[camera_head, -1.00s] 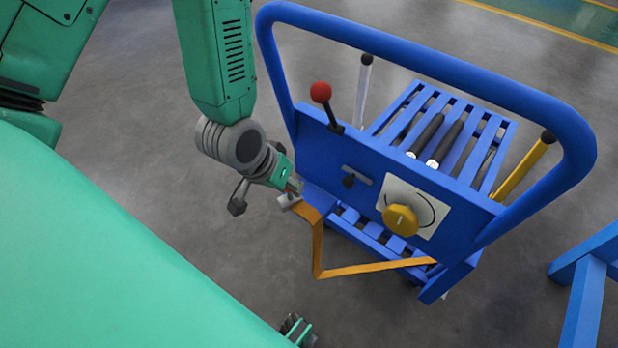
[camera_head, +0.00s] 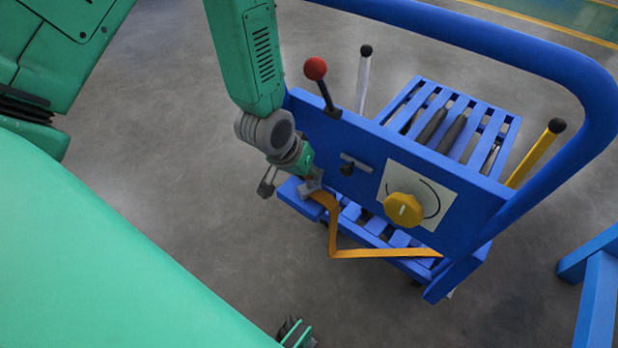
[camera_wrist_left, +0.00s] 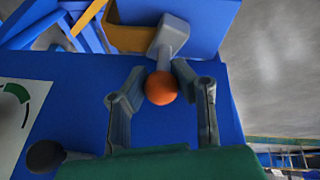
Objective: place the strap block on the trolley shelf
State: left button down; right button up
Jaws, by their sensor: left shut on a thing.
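My left gripper (camera_head: 314,186) is shut on the strap block, a small grey block (camera_head: 309,187) with an orange ball. In the left wrist view the orange ball (camera_wrist_left: 161,88) sits between the two fingers, its grey stem pointing away from them. An orange strap (camera_head: 335,225) runs from the block, bends sharply, and goes right to the front of the blue trolley (camera_head: 340,160). The block hangs by the left end of the trolley's lower slatted shelf (camera_head: 376,226); I cannot tell whether they touch.
The trolley's front panel carries a red-ball lever (camera_head: 316,70), a yellow knob (camera_head: 403,210) and a small dark-tipped latch (camera_head: 349,167). A high blue handle bar (camera_head: 590,85) arches over it. A slatted upper rack (camera_head: 455,115) holds dark rods. Blue legs (camera_head: 597,280) stand at right. Grey floor lies left.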

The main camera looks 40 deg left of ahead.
pick_arm(q)
jog(key=shift+a, duration=0.3)
jog(key=c, duration=1.6)
grip_release()
jog(key=shift+a, duration=0.3)
jog(key=shift+o, duration=1.3)
jog(key=shift+a+f, duration=0.1)
jog(key=shift+a, duration=0.05)
jog(key=shift+d, duration=0.4)
jog(key=shift+s+d+r, duration=0.15)
jog(key=shift+d+r, duration=0.05)
jog(key=shift+r, duration=0.2)
jog(key=p+v, duration=0.4)
jog(key=v, duration=0.7)
jog(key=shift+r+p, duration=0.2)
jog(key=shift+p, duration=0.2)
pick_arm(e)
jog(key=r, duration=0.5)
jog(key=shift+a, duration=0.2)
pick_arm(q)
jog(key=shift+a, duration=0.2)
